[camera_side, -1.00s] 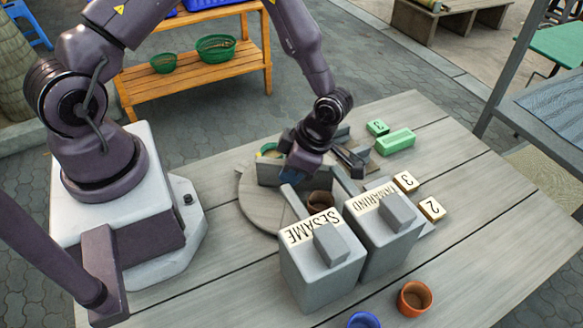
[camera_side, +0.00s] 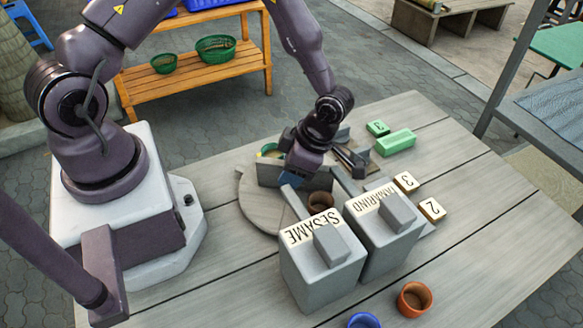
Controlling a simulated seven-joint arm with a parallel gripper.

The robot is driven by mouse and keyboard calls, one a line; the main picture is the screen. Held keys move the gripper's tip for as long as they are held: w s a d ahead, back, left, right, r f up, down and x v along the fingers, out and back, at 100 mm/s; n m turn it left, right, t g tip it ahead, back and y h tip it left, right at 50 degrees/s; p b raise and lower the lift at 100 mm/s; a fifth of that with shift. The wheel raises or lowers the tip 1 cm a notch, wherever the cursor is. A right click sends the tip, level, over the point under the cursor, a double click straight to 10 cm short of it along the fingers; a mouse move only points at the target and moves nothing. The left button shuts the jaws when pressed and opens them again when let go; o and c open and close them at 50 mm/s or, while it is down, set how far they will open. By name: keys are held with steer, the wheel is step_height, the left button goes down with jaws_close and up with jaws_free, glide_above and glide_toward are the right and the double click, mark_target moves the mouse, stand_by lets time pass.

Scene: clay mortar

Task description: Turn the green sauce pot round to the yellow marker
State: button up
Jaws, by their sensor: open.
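A round grey turntable (camera_side: 259,210) with upright grey dividers lies on the table in the side view. A small pot with a green rim (camera_side: 269,150) shows partly at its back left, behind a divider; I cannot tell whether it is the green sauce pot. My gripper (camera_side: 318,172) is open, low over the turntable among the dividers, to the right of that pot. Its fingertips are partly hidden, and I cannot tell whether they touch anything. A brown pot (camera_side: 320,201) stands in front of it, between dividers. I cannot make out the yellow marker.
Two grey boxes labelled SESAME (camera_side: 318,262) and TAMARIND (camera_side: 381,238) stand in front and hide part of the turntable. Number tiles (camera_side: 432,209) and green blocks (camera_side: 396,142) lie to the right. An orange pot (camera_side: 414,299) and a blue pot (camera_side: 363,321) stand at the front.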

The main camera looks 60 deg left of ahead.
steer(key=v, duration=1.2)
steer(key=shift+r, duration=0.3)
steer(key=shift+w, duration=0.1)
